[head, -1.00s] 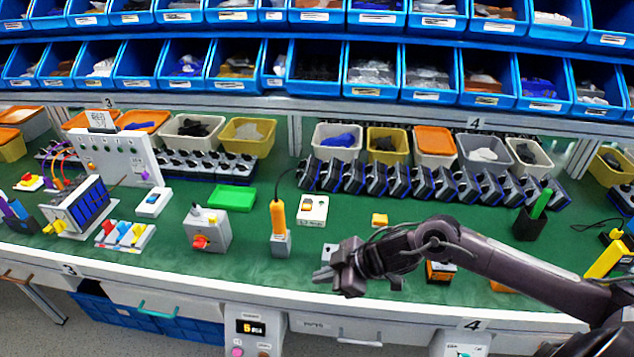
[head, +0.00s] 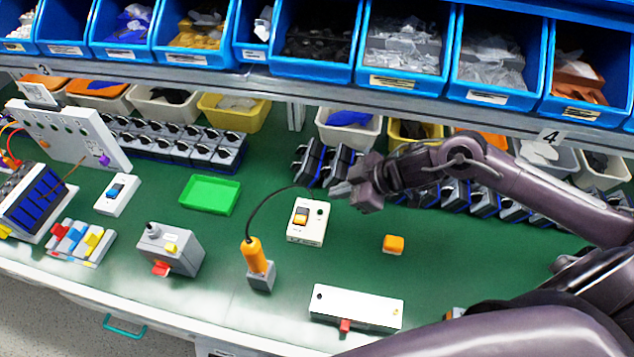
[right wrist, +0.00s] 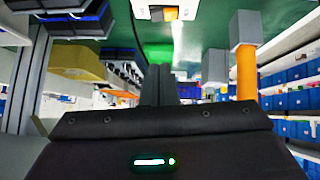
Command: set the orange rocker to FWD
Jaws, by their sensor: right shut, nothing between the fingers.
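The orange rocker (head: 301,217) sits in a dark frame on a small white switch box (head: 306,234), in the middle of the green bench. A small dark round spot is beside the rocker. I cannot read the box's labels. My right gripper (head: 336,190) is shut and empty, to the right of and beyond the switch box, apparently above the bench and apart from it. In the right wrist view its closed fingers (right wrist: 155,85) point up the picture, toward the switch box (right wrist: 166,3) cut by the top edge. My left gripper is not in view.
An orange-handled tool (head: 254,256) on a grey base stands left of the switch box, with a black cable. A white box with a red slider (head: 355,308) lies in front. A small orange block (head: 393,243) and a green tray (head: 210,194) are nearby.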

